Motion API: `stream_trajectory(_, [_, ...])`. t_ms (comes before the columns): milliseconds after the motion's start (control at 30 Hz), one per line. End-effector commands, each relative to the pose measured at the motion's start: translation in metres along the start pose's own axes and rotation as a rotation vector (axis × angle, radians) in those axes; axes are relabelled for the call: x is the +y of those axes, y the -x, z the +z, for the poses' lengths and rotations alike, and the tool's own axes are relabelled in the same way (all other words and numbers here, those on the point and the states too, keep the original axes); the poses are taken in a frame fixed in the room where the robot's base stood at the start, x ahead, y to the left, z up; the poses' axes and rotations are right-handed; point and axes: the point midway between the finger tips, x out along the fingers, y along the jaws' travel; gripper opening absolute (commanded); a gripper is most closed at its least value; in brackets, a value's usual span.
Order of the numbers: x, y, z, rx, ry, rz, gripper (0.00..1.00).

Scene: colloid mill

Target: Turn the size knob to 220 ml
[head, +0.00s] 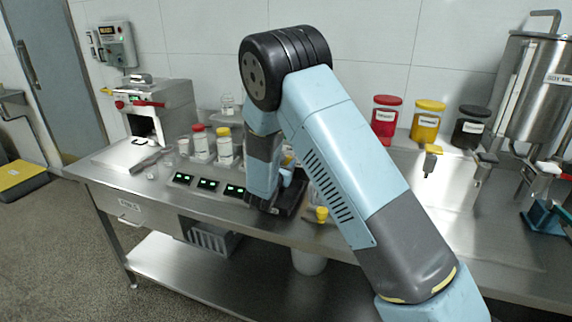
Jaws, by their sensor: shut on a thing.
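My gripper (272,207) is low at the bench's front edge, to the right of a row of small green-lit displays (207,184). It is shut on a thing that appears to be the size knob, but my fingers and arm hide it. The knob's pointer and size marks cannot be read from here. The digits on the displays are too small to read.
White containers with red (199,141) and yellow (224,146) lids stand left of my arm. A yellow knob-like part (322,214) is close on my gripper's right. Red (384,121), yellow (427,120) and black (471,127) jars stand behind. A steel tank (535,85) stands far right.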

Motion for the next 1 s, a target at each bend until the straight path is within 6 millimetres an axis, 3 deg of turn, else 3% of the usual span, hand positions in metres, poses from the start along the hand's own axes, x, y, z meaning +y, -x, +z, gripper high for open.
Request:
stream_trajectory(600, [-0.0015,-0.0003,-0.0008,0.001,-0.559,-0.003,0.07])
stream_trajectory(1000, [-0.0028,-0.0004,-0.0013,0.000,-0.813,-0.006,0.07])
